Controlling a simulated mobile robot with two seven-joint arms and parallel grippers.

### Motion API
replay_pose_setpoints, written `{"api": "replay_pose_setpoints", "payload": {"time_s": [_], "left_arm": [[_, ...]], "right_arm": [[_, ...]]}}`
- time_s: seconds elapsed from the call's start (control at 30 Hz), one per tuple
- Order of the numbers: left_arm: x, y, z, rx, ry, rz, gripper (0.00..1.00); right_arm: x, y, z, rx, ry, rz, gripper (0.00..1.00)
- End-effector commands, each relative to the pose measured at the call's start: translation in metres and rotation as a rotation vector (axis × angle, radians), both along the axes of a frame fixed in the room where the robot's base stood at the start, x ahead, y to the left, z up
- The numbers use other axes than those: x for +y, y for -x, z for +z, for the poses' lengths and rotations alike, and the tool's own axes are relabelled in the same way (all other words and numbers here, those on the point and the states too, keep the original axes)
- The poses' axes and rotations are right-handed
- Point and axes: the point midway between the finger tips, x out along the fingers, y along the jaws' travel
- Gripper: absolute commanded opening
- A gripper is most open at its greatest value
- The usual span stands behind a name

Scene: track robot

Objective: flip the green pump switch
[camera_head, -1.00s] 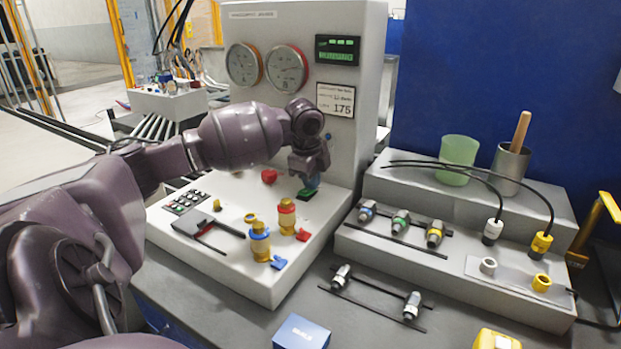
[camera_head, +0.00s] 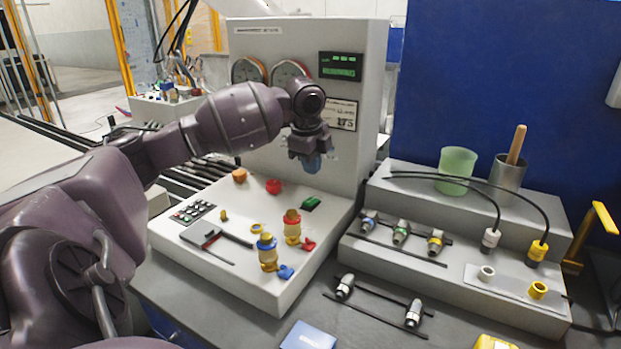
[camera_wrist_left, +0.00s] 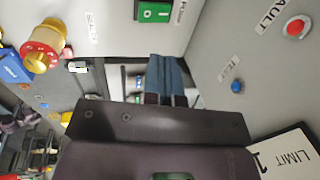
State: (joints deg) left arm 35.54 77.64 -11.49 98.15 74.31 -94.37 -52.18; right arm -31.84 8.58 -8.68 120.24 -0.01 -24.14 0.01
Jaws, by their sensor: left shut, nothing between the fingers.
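The green pump switch (camera_head: 311,203) sits on the sloped top of the white console (camera_head: 190,245), near its back right, and is uncovered in the head view. In the left wrist view the green switch (camera_wrist_left: 154,11) shows at the top edge with a white mark on it, partly cut off by the frame. I cannot tell which way it is flipped. My left gripper (camera_head: 312,164) is shut and empty, with blue fingertips, and hangs above the switch in front of the upright panel. The fingertips (camera_wrist_left: 167,80) are apart from the switch in the left wrist view. My right gripper is not in view.
A red button (camera_head: 273,186) and an orange knob (camera_head: 239,175) lie left of the switch. Red-handled (camera_head: 292,228) and blue-handled valves (camera_head: 267,254) stand in front. The panel behind carries gauges and a display (camera_head: 340,66). A stepped block with connectors (camera_head: 400,232) stands to the right.

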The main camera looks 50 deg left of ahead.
Motion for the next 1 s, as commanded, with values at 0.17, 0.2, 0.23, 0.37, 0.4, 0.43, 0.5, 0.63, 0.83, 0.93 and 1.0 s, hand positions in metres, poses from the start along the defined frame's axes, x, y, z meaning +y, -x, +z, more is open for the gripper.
{"api": "replay_pose_setpoints", "payload": {"time_s": [0.17,0.2,0.23,0.37,0.4,0.43,0.5,0.63,0.83,0.93,1.0], "left_arm": [[-0.002,0.004,0.022,-0.001,0.001,0.000,0.00],[-0.002,0.004,0.024,-0.001,0.001,0.000,0.00],[-0.002,0.005,0.026,-0.001,0.001,0.000,0.00],[-0.002,0.005,0.028,0.001,0.001,0.000,0.00],[-0.002,0.005,0.028,0.002,0.001,0.000,0.00],[-0.002,0.005,0.028,0.002,0.001,0.000,0.00],[-0.002,0.005,0.027,0.002,0.001,0.000,0.00],[-0.002,0.005,0.027,0.002,0.001,0.000,0.00],[-0.002,0.005,0.027,0.002,0.001,0.000,0.00],[-0.002,0.005,0.028,0.001,0.000,0.000,0.00],[-0.002,0.006,0.033,-0.004,0.001,0.000,0.00]], "right_arm": [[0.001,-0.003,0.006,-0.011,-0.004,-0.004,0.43],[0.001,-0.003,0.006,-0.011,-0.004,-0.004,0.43],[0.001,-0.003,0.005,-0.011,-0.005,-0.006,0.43],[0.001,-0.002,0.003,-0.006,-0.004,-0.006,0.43],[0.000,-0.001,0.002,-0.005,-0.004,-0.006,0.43],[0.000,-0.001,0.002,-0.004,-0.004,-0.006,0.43],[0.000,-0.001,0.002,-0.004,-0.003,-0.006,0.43],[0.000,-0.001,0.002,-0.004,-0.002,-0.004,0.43],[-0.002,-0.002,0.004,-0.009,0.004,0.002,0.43],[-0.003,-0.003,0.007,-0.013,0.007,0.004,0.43],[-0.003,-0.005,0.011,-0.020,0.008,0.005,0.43]]}}
